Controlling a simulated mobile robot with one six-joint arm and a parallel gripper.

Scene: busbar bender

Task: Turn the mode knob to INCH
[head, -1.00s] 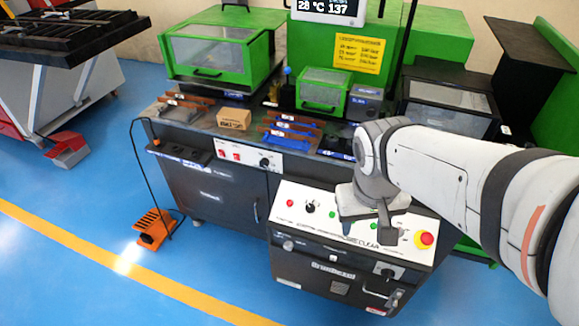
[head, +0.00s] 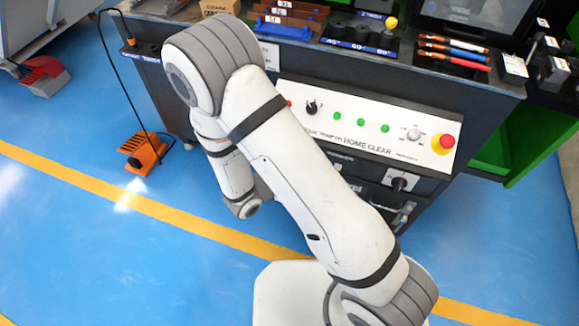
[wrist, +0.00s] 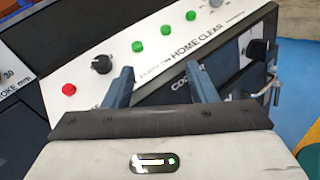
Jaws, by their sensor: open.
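The white control panel (head: 350,125) carries a black pointer knob (head: 312,107) near its left end and a grey knob (head: 414,133) near its right end. The small lettering is unreadable, so I cannot tell which one is the mode knob or its setting. In the wrist view the black knob (wrist: 102,64) is left of my gripper (wrist: 160,72), and the grey knob (wrist: 215,3) is at the top edge. My gripper is open and empty, its two blue-grey fingers apart in front of the panel. In the head view my arm hides the gripper.
Several green buttons (head: 361,128) stand between the knobs. A red button (wrist: 69,89) is left of the black knob, and a red emergency stop (head: 446,141) on yellow is at the right end. Below is a black rotary switch (head: 400,183). An orange pedal (head: 142,153) is on the floor.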

